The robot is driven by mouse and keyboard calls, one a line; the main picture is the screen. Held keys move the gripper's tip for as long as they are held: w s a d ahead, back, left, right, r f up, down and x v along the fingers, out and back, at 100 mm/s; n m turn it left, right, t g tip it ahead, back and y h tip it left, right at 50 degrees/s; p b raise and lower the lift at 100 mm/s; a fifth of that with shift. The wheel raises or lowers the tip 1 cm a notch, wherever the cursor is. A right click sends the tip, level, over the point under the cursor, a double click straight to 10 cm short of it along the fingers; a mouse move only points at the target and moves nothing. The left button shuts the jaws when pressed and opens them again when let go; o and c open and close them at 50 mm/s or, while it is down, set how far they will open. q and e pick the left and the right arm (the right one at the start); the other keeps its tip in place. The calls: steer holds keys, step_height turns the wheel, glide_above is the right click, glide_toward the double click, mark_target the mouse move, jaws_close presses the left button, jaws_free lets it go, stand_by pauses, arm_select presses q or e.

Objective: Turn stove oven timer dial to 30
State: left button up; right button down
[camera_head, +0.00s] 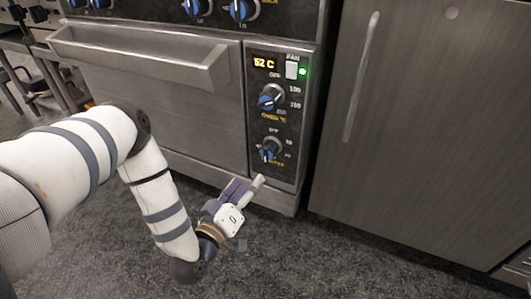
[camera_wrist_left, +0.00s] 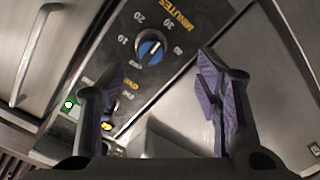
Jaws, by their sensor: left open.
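The timer dial (camera_head: 269,150) is the lower round knob on the stove's control panel, blue and dark with a light line. In the left wrist view the timer dial (camera_wrist_left: 150,47) shows turned round, with 10, 20, 30, 40 and MINUTES printed about it. I cannot tell which mark it points at. My left gripper (camera_head: 247,186) is low in front of the panel, below the dial. In its wrist view the gripper (camera_wrist_left: 160,80) is open and empty, its purple-padded fingers apart, with the dial seen beyond and between them, not touched. My right gripper is not in view.
The oven door handle (camera_head: 150,60) juts out at left. A grey cabinet (camera_head: 430,130) stands at right. The floor in front is clear.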

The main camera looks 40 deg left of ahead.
mark_target(264, 155)
arm_select(q)
steer(key=shift+n+t, duration=0.3)
steer(key=shift+n, duration=0.3)
steer(key=b+x, duration=0.1)
steer(key=x, duration=0.3)
steer(key=r+b+x, duration=0.1)
steer(key=x, duration=0.3)
steer(key=b+x, duration=0.1)
steer(key=x, duration=0.3)
steer(key=shift+a+r, duration=0.1)
steer(key=shift+r, duration=0.15)
steer(key=shift+w+r, duration=0.1)
steer(key=shift+w, duration=0.25)
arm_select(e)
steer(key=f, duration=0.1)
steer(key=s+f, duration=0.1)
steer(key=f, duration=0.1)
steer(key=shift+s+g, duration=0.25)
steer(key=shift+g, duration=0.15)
arm_select(q)
steer(key=shift+c, duration=0.3)
steer(key=c, duration=1.1)
steer(key=shift+r, duration=0.2)
steer(key=shift+f+m, duration=0.2)
steer(key=shift+m, duration=0.1)
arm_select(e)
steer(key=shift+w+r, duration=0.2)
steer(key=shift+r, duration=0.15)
